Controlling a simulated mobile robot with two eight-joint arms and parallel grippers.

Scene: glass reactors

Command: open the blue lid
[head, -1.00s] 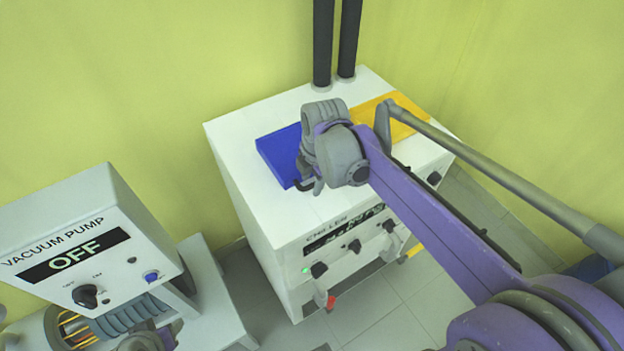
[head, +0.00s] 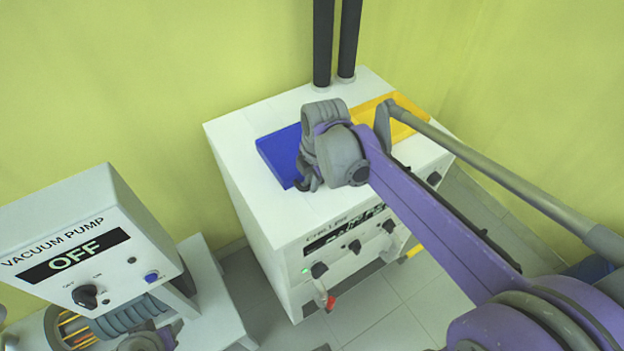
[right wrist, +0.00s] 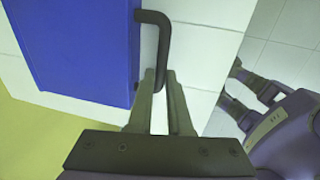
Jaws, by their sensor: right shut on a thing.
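The blue lid (head: 280,152) lies flat in the white top of the chiller (head: 245,115). It fills the upper left of the right wrist view (right wrist: 80,45). Its dark bent handle (right wrist: 155,18) stands at the lid's edge. My right gripper (right wrist: 161,78) is shut on this handle near its end. In the head view my right gripper (head: 308,184) is over the lid's front edge, and my wrist hides part of the lid. A purple and grey part of what looks like my left gripper (right wrist: 235,88) shows at the right of the wrist view; its jaw state is unclear.
A yellow panel (head: 405,103) lies right of the blue lid, partly behind my right arm. Two black pipes (head: 323,45) rise at the chiller's back. Knobs (head: 354,246) line its front. A vacuum pump (head: 75,240) reading OFF stands at the left. Yellow-green walls close in behind.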

